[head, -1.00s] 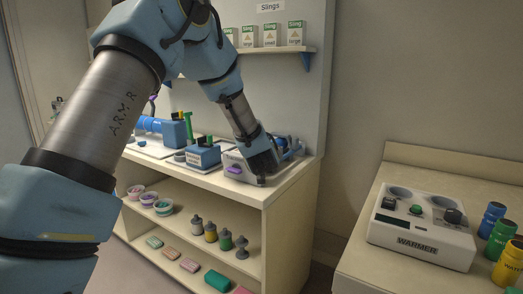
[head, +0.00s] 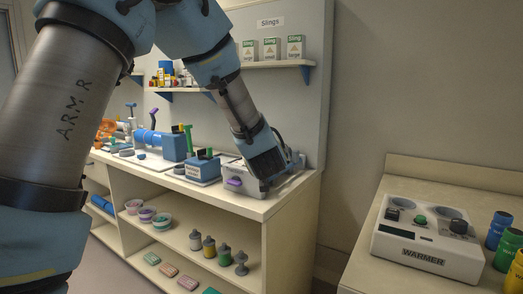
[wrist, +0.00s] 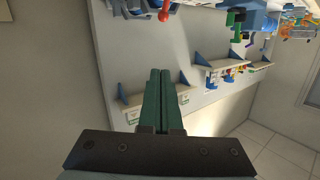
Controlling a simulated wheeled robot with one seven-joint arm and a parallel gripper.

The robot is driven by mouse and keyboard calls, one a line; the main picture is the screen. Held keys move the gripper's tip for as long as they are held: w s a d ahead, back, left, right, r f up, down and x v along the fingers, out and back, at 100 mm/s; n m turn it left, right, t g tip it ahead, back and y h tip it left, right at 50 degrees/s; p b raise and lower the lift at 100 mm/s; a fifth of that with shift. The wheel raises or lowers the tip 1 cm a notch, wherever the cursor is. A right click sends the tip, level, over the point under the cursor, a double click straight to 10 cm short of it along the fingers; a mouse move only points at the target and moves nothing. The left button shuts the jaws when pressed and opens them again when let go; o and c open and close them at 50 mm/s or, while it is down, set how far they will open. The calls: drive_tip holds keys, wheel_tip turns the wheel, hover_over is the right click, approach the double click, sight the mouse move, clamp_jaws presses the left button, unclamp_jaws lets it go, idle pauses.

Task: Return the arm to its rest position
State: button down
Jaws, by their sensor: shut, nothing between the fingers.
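My gripper (head: 264,183) is at the right end of the bench in the head view, in front of a grey box with a purple latch (head: 234,182). It hides part of that box, and I cannot tell whether it touches it. In the wrist view my gripper's two green fingers (wrist: 160,92) are together with nothing between them. My arm reaches across the left and top of the head view, bent at the elbow.
The bench top (head: 257,207) holds several blue devices. A wall shelf (head: 280,62) carries sling boxes above. Bowls and bottles stand on the lower shelf (head: 180,238). A warmer (head: 425,240) and bottles are on the right counter (head: 440,178). A floor gap separates bench and counter.

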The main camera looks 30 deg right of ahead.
drive_tip(key=w+a+f+n+g+y, duration=0.1)
drive_tip(key=a+f+g+y, duration=0.2)
drive_tip(key=a, duration=0.7)
drive_tip(key=w+a+f+g, duration=0.1)
drive_tip(key=a+f+g, duration=0.2)
drive_tip(key=a+f, duration=0.5)
drive_tip(key=s+a+f+n+g+y, duration=0.2)
drive_tip(key=s+a, duration=0.6)
drive_tip(key=a, duration=0.4)
drive_tip(key=s+a+f+n+g+y, duration=0.2)
drive_tip(key=s+a+g, duration=0.2)
drive_tip(key=a, duration=0.9)
drive_tip(key=s, duration=0.3)
drive_tip(key=shift+s+f+g, duration=0.3)
drive_tip(key=shift+s+g, duration=0.1)
